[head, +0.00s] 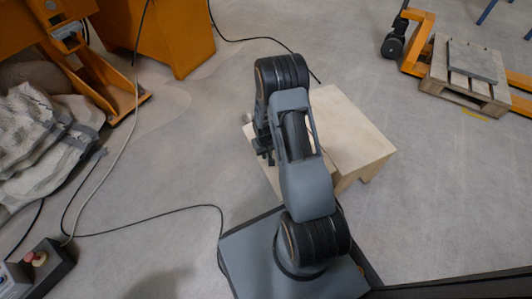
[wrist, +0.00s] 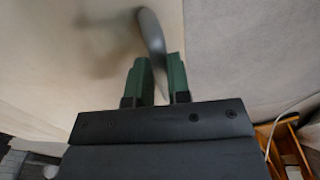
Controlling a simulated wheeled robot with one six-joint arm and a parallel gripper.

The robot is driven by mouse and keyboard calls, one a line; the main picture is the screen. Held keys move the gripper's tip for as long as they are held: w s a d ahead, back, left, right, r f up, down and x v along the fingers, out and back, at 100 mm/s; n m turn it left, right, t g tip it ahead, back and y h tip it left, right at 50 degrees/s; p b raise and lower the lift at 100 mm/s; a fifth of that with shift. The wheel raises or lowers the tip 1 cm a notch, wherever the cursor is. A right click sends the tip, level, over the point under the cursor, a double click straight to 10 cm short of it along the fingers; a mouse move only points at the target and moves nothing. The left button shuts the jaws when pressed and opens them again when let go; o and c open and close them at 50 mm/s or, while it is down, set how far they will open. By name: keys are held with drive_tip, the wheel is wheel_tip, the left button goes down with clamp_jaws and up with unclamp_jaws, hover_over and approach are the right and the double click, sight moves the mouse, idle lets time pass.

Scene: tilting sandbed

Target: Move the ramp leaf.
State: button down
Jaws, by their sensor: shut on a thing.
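A pale wooden block-like piece (head: 352,130) with a flat top stands on the floor behind and right of my arm; I cannot tell which part of it is the ramp leaf. My gripper (head: 265,157) is low at its left side, partly dark against it. In the wrist view my gripper (wrist: 157,62) has its green fingers shut on a slim grey curved piece (wrist: 152,32), which sticks out past the fingertips. A beige surface (wrist: 60,60) fills the left there, and its edge meets the grey floor. I cannot tell how the grey piece joins it.
An orange machine (head: 180,35) and crumpled grey-white sacks (head: 40,140) stand at the left. A control box with a red button (head: 38,258) is at the lower left, with cables across the floor. A pallet (head: 465,75) on an orange pallet truck is at the upper right.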

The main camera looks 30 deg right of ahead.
wheel_tip(320, 180, up, 2)
drive_tip(key=shift+r+p, duration=0.1)
drive_tip(key=shift+p, duration=0.6)
drive_tip(key=shift+f, duration=0.2)
drive_tip(key=c, duration=1.1)
unclamp_jaws()
drive_tip(key=shift+d, duration=0.1)
drive_tip(key=shift+o, duration=0.2)
wheel_tip(320, 180, up, 14)
drive_tip(key=p, duration=0.5)
drive_tip(key=shift+a, duration=0.35)
drive_tip(key=shift+f, duration=0.1)
